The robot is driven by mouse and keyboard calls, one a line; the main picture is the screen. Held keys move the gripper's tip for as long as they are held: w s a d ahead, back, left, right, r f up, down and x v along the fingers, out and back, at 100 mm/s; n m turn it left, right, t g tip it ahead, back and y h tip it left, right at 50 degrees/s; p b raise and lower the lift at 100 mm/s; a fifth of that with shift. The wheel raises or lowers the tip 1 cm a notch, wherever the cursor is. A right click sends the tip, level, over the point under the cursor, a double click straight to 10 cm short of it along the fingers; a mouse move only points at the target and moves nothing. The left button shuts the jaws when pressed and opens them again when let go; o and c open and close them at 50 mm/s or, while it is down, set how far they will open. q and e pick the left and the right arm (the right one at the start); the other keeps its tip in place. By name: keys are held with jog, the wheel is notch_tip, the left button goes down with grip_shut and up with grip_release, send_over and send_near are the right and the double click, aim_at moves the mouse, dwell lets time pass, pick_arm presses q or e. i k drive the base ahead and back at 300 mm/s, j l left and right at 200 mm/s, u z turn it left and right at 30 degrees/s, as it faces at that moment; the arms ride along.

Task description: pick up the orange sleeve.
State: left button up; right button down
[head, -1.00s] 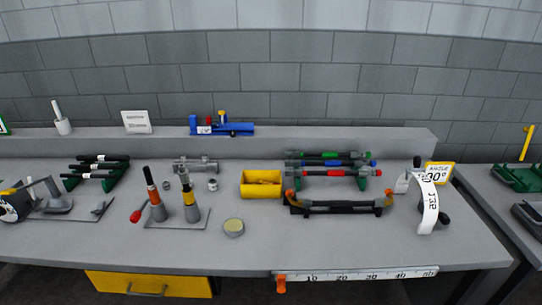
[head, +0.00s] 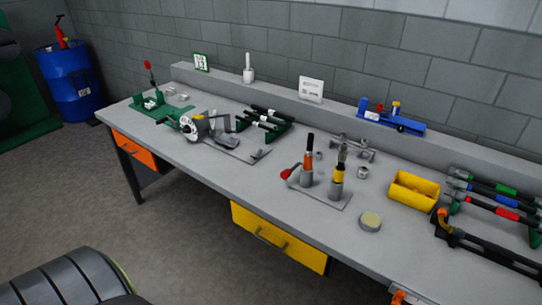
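An orange band (head: 308,158), which looks like a sleeve, sits around a dark upright rod in a grey holder (head: 306,180) on the bench. Beside it on the same grey plate (head: 321,197) a second holder (head: 336,189) carries an upright tool with a yellow band (head: 340,173). Whether the orange band is a separate loose piece I cannot tell. Neither of my grippers is in view.
A red-knobbed lever (head: 287,174) stands just left of the holders, and a round tin (head: 370,221) and yellow bin (head: 413,191) lie to the right. A crimper-like device (head: 197,126) stands further left. The bench front (head: 200,181) is clear.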

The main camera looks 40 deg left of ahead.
aim_at(307, 161)
jog(key=u, duration=0.9)
